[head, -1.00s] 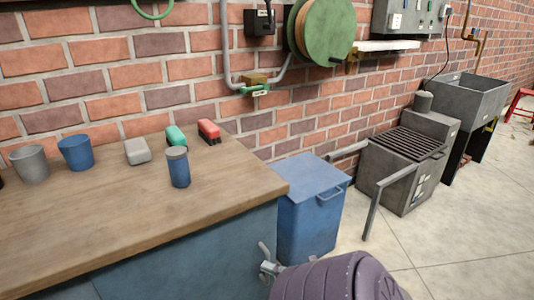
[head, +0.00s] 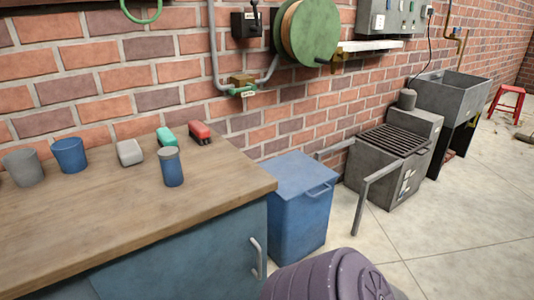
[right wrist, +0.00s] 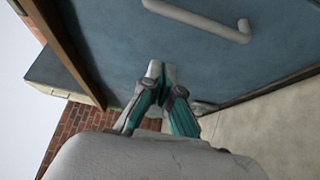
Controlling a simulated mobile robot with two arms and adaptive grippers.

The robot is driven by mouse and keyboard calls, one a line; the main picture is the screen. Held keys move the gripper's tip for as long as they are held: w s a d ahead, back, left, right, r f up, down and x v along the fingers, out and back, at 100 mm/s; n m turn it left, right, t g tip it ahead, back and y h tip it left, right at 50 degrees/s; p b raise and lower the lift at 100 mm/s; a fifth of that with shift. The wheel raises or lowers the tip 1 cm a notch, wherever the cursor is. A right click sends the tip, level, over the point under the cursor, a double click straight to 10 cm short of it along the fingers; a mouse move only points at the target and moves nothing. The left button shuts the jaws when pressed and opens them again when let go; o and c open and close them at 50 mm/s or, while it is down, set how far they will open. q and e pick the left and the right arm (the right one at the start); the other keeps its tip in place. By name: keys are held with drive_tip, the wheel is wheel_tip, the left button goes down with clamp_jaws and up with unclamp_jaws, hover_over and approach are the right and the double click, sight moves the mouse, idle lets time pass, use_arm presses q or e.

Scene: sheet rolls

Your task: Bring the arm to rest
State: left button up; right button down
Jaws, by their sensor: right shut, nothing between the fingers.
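My right gripper (right wrist: 163,88) shows in the right wrist view, with its grey and teal fingers together and nothing between them. It is in front of the blue cabinet front (right wrist: 120,40), below the pale bar handle (right wrist: 215,22) in the picture. I cannot tell whether the fingertips touch the cabinet. In the head view the cabinet door (head: 190,265) has its handle (head: 256,258) near the right edge. Neither gripper shows in the head view.
The wooden worktop (head: 90,225) holds a grey cup (head: 24,168), blue cup (head: 69,155), blue jar (head: 172,168) and several small items. A blue bin (head: 300,215) and purple barrel (head: 325,278) stand right of it. Open floor (head: 450,220) lies further right.

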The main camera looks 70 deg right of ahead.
drive_tip(key=shift+s, duration=0.5)
drive_tip(key=w+a+f+m+g+h, duration=0.2)
drive_tip(key=w+a+f+m+g, duration=0.5)
drive_tip(key=w+a+f+m, duration=0.4)
drive_tip(key=s+a+m+g+y, duration=0.1)
drive_tip(key=a+m+g+y, duration=0.5)
drive_tip(key=a, duration=1.7)
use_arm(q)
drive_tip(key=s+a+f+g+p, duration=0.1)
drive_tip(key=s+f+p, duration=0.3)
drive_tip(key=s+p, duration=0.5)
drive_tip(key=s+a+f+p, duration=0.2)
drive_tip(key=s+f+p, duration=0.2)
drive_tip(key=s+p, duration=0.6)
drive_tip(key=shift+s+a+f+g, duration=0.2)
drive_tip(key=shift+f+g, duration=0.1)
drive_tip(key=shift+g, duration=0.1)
use_arm(e)
drive_tip(key=s+d+f+n+g+h, duration=0.1)
drive_tip(key=s+f, duration=0.3)
drive_tip(key=s, duration=0.6)
drive_tip(key=s+d+f+n+g+h, duration=0.1)
drive_tip(key=s+d+f+g, duration=0.1)
drive_tip(key=s, duration=0.8)
drive_tip(key=shift+d+f+g, duration=0.2)
drive_tip(key=shift+f+g, duration=0.3)
drive_tip(key=shift+f, duration=0.45)
